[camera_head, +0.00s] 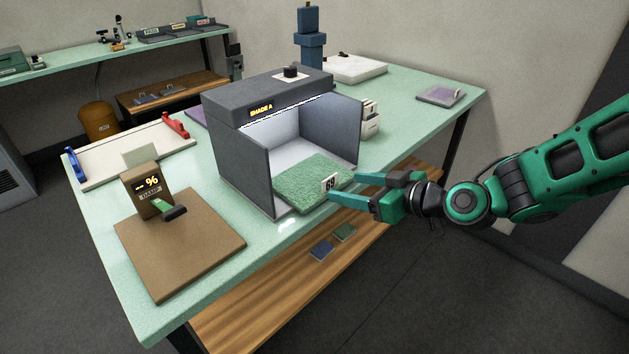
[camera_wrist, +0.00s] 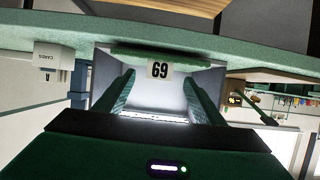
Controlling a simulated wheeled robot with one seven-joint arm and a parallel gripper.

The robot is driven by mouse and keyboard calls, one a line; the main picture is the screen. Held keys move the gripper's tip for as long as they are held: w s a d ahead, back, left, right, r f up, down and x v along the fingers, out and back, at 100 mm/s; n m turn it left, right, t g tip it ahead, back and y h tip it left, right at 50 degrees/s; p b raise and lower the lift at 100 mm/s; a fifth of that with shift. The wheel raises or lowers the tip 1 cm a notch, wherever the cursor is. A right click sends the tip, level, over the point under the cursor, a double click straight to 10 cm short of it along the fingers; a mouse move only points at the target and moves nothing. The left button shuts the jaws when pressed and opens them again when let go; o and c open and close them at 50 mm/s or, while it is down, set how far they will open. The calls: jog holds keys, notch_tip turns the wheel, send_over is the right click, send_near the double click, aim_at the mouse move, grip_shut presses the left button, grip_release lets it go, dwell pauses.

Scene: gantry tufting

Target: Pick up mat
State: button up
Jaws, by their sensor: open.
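The mat (camera_head: 308,181) is a green, thick-pile square with a white tag marked 69 at its front right corner. It lies on the floor of a dark grey light booth (camera_head: 240,165) labelled SHADE A, with its front edge at the booth's opening. My gripper (camera_head: 342,188) is at the mat's front right edge in the head view, fingers open. In the wrist view the mat (camera_wrist: 197,65) shows edge-on with its tag, beyond and between my two open fingers (camera_wrist: 160,90). The wrist picture appears upside down. I cannot tell whether a finger touches the mat.
The light green table (camera_head: 85,215) holds a brown board (camera_head: 210,250) with a DAMP meter (camera_head: 146,190), a white board with red and blue clamps (camera_head: 130,152), and a white card box (camera_head: 370,122). The booth's side walls flank the mat. A wooden shelf (camera_head: 290,290) lies below.

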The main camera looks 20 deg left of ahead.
aim_at(331, 183)
jog(key=shift+x, duration=2.8)
jog(key=shift+w+r, duration=0.1)
jog(key=c, duration=1.2)
